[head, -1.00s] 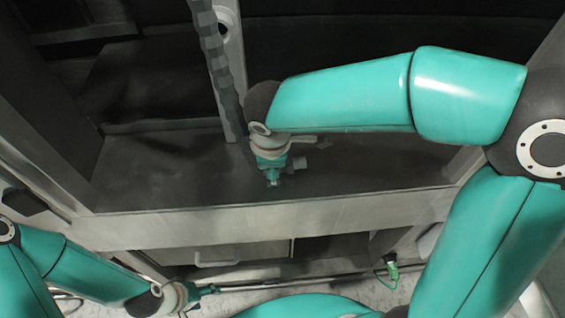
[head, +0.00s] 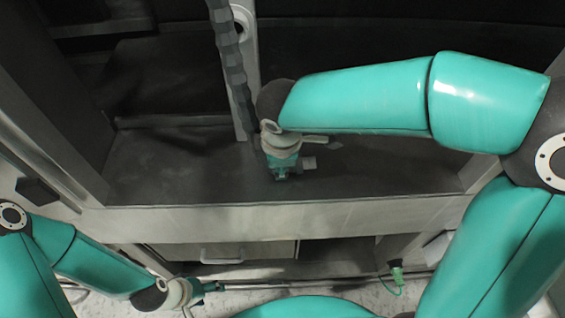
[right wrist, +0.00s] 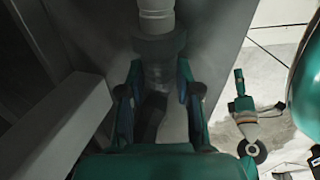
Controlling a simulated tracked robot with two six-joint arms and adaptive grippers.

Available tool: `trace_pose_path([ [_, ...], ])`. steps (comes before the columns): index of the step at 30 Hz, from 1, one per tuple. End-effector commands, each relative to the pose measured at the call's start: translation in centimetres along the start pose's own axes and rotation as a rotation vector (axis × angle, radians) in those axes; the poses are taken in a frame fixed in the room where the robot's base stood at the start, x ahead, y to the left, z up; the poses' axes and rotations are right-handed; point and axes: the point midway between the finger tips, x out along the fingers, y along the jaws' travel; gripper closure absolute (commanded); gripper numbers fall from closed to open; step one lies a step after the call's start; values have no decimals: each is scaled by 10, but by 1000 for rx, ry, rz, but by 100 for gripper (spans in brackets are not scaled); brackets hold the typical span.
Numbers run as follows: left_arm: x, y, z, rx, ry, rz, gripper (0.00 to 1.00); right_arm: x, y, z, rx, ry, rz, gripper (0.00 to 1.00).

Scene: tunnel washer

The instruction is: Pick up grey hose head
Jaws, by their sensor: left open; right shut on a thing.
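The grey hose head (right wrist: 157,28) shows in the right wrist view as a pale cylinder with a dark collar. My right gripper (right wrist: 158,76) is shut on it, one teal finger on each side. In the head view my right gripper (head: 284,172) is over the dark ledge, and a small grey end (head: 308,163) sticks out to its right. Whether it touches the ledge I cannot tell. My left gripper (head: 208,288) is open and empty at lower left, below the ledge's front edge; it also shows in the right wrist view (right wrist: 240,82).
A dark ribbed hose (head: 229,62) runs down beside a pale upright post (head: 243,50) to my right wrist. The dark ledge (head: 400,172) has a pale front beam (head: 350,217). Below are a drawer handle (head: 221,257) and a green fitting (head: 397,273).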

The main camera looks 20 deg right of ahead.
Motion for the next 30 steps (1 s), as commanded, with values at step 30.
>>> trace_pose_path([
  [30, -18, 6, 0, 0, 0, 0, 37, -186, 50, 0, 3, 1, 1, 100],
])
